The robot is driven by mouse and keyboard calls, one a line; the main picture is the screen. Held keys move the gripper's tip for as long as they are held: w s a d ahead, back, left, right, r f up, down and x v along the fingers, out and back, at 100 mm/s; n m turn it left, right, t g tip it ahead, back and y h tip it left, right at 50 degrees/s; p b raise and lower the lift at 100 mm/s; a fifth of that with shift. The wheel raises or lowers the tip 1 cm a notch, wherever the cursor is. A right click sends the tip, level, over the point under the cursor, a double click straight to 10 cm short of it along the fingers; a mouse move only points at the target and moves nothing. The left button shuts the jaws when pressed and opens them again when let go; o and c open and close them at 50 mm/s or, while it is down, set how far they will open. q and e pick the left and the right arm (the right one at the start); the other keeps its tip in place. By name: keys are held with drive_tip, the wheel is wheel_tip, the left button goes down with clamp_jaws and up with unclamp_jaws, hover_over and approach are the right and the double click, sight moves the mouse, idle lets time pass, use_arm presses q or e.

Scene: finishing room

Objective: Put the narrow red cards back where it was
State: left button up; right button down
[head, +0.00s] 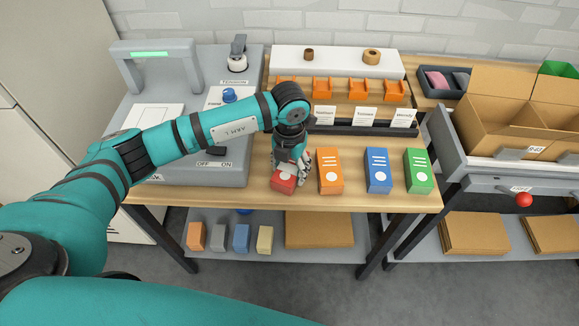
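The narrow red cards (284,185) are a small red box on the wooden tabletop, at the left end of a row of card boxes. Only the front part shows; my gripper covers the rest. My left gripper (291,170) points down right over the red box, with its fingers at the box's top and right side. I cannot tell whether the fingers are closed on it, nor whether the box bears fully on the table. My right gripper is not in view.
Orange (330,172), blue (378,171) and green (419,172) boxes stand to the right. Behind are a rack with orange holders (358,89) and white label cards (363,118). A grey machine (215,172) is left. An open carton (510,110) is at right.

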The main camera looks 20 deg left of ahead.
sight(289, 168)
use_arm(q)
drive_tip(key=shift+o, duration=1.3)
drive_tip(key=shift+r, duration=0.15)
wheel_tip(289, 168, up, 12)
drive_tip(key=b, duration=0.2)
drive_tip(key=shift+s, duration=0.1)
